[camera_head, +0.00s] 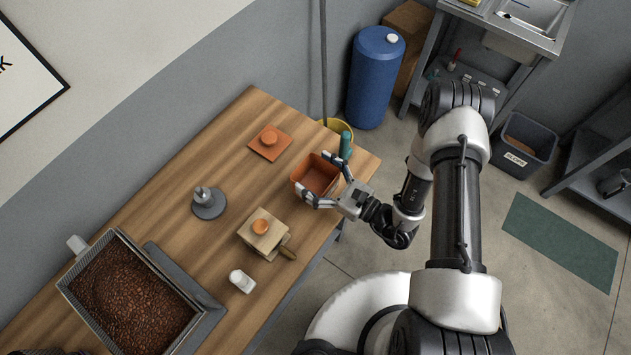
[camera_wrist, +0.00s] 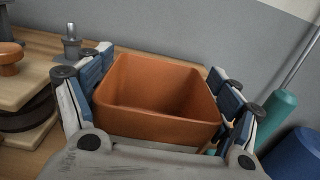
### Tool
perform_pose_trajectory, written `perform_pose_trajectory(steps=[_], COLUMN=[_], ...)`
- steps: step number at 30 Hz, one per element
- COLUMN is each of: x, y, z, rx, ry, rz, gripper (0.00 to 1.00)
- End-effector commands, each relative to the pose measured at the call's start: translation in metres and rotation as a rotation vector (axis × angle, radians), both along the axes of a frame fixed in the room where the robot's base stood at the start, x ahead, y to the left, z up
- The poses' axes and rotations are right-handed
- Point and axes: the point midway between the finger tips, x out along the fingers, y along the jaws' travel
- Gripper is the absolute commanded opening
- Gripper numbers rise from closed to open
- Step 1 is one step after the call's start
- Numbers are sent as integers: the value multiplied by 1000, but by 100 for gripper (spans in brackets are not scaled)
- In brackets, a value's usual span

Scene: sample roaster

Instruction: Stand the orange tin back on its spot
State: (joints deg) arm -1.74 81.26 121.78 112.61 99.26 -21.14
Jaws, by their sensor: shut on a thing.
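The orange tin (camera_head: 316,178) is a square, open-topped, empty box near the right end of the wooden table. My gripper (camera_head: 318,174) is shut on it, one finger on each of two opposite sides. In the wrist view the tin (camera_wrist: 155,95) sits between the blue-padded fingers, its open mouth facing up. I cannot tell whether its base touches the table. A flat orange square (camera_head: 270,142) with a round knob lies on the table beyond the tin, apart from it. No marked spot for the tin shows clearly.
A wooden grinder (camera_head: 263,233) with an orange knob, a grey metal weight-like piece (camera_head: 209,202), a small white container (camera_head: 242,281) and a tray of beans (camera_head: 128,300) occupy the table. Bare wood lies between the tin and the flat orange square.

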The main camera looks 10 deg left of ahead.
Motion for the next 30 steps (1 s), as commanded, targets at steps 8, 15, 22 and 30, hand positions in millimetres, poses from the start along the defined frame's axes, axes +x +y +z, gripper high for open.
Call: perform_pose_trajectory(steps=[8,15,22,30], x=[0,0,0,0], y=[0,0,0,0], z=[-38,-40,-44,-44], rx=[0,1,0,0], ry=[0,-1,0,0], rz=[0,0,0,0], gripper=[54,54,86,100])
